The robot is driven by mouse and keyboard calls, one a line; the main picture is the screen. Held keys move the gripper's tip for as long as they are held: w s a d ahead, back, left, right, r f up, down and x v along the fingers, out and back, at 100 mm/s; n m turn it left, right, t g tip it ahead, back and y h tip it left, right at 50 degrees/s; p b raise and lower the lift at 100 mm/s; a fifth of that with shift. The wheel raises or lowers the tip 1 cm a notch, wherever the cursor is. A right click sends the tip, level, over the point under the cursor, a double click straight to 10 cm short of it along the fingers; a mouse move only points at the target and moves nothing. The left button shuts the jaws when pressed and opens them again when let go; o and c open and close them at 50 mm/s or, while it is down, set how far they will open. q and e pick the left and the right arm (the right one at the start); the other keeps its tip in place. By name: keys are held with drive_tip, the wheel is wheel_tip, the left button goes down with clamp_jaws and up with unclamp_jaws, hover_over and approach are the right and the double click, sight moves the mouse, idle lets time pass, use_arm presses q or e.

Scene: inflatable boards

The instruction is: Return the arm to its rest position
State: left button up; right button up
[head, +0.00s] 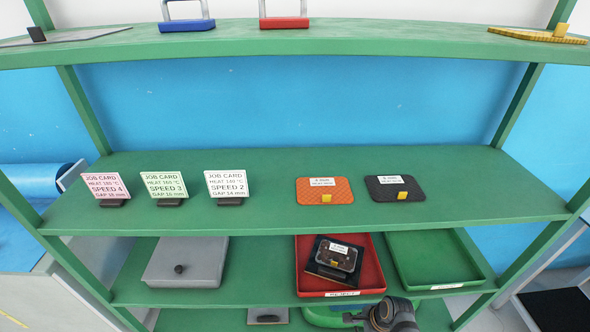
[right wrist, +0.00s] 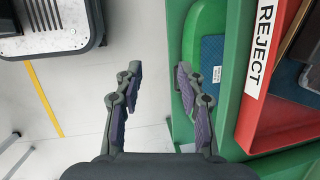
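My right gripper (right wrist: 157,78) is open and empty in the right wrist view, its two padded fingers apart with pale floor between them. The right-hand finger is close to the green shelf edge; I cannot tell if it touches. In the head view part of my right arm and gripper (head: 356,318) shows at the bottom, in front of the lower shelf and below the red tray (head: 374,270). My left arm and gripper are not in view.
The red REJECT tray (right wrist: 262,135) holds dark pieces. A green tray (head: 476,258) and a grey box (head: 187,262) share its shelf. Job cards (head: 164,187), an orange board (head: 323,188) and a black board (head: 393,186) stand above.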

drive_tip(key=s+d+f+n+h, duration=0.1)
drive_tip(key=s+d+f+n, duration=0.25)
drive_tip(key=s+f, duration=0.3)
drive_tip(key=s+d+f+n+h, duration=0.1)
drive_tip(key=s+d+f+n, duration=0.1)
drive_tip(key=s+f+n, duration=0.4)
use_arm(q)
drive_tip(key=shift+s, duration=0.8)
use_arm(e)
drive_tip(key=s+d+f+n+h, duration=0.1)
drive_tip(key=s+f+n, duration=0.3)
drive_tip(key=s, duration=0.5)
drive_tip(key=s+d+f+n, duration=0.2)
drive_tip(key=s+f+n, duration=0.3)
drive_tip(key=s, duration=0.5)
drive_tip(key=shift+d+f+g+h, duration=0.15)
drive_tip(key=shift+f+g+h, duration=0.2)
drive_tip(key=shift+f, duration=0.25)
drive_tip(key=shift+s+n, duration=0.1)
drive_tip(key=shift+n, duration=0.15)
